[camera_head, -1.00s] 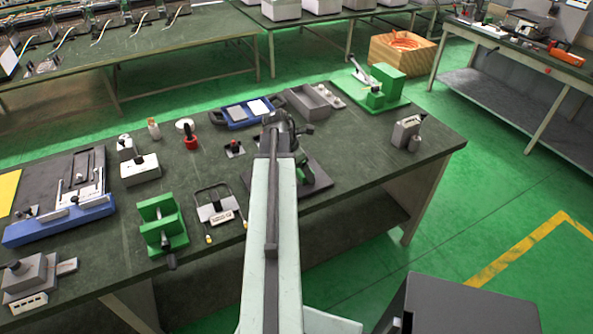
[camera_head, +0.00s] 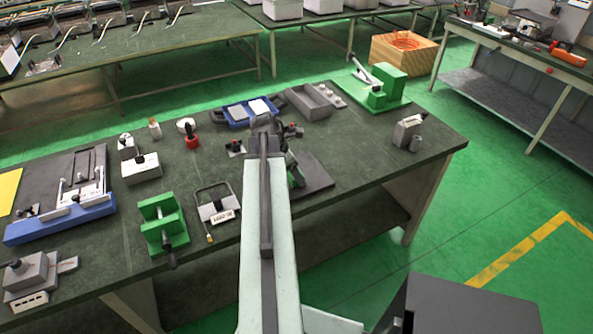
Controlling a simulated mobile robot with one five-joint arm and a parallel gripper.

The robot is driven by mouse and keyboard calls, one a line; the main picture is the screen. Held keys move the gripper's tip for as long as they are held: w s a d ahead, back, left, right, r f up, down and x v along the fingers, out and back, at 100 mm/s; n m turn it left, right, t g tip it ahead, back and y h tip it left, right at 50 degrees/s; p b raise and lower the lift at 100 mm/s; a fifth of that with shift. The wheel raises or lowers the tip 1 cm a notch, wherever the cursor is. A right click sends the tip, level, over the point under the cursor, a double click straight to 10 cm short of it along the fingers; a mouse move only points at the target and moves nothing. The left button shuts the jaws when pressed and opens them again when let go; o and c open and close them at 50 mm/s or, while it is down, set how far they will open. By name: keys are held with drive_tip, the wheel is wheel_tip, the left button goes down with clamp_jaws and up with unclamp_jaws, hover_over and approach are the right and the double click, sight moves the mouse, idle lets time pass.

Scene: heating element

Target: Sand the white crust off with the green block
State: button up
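My arm reaches out from the bottom middle over the workbench. My gripper (camera_head: 268,126) is at its far end, dark and mostly hidden behind the arm. I cannot tell whether its fingers are apart or hold anything. A U-shaped metal rod on a white base (camera_head: 218,207) lies left of my arm and may be the heating element. White crust on it is too small to make out.
A green clamp (camera_head: 162,224) and a blue-edged fixture (camera_head: 60,226) stand on the left. A blue tray (camera_head: 237,115), a grey bin (camera_head: 310,104) and a green-based press (camera_head: 386,95) stand along the back. The bench's right part is mostly clear.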

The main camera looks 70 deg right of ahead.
sight(306, 172)
drive_tip(key=shift+w+a+f, duration=0.1)
drive_tip(key=shift+w+a, duration=1.2)
drive_tip(key=shift+a, duration=0.15)
drive_tip(key=shift+w+a, duration=1.45)
drive_tip(key=shift+w+d, duration=0.35)
drive_tip(key=shift+s+d, duration=4.25)
drive_tip(key=shift+d, duration=0.15)
drive_tip(key=shift+c, duration=0.6)
drive_tip(key=shift+f+b, duration=0.2)
drive_tip(key=shift+b, duration=0.1)
drive_tip(key=shift+a, duration=0.1)
drive_tip(key=shift+c, duration=0.7)
drive_tip(key=shift+w+a+r, duration=0.1)
drive_tip(key=shift+w+a, duration=1.3)
drive_tip(key=shift+w, duration=0.05)
drive_tip(key=shift+w+a, duration=0.1)
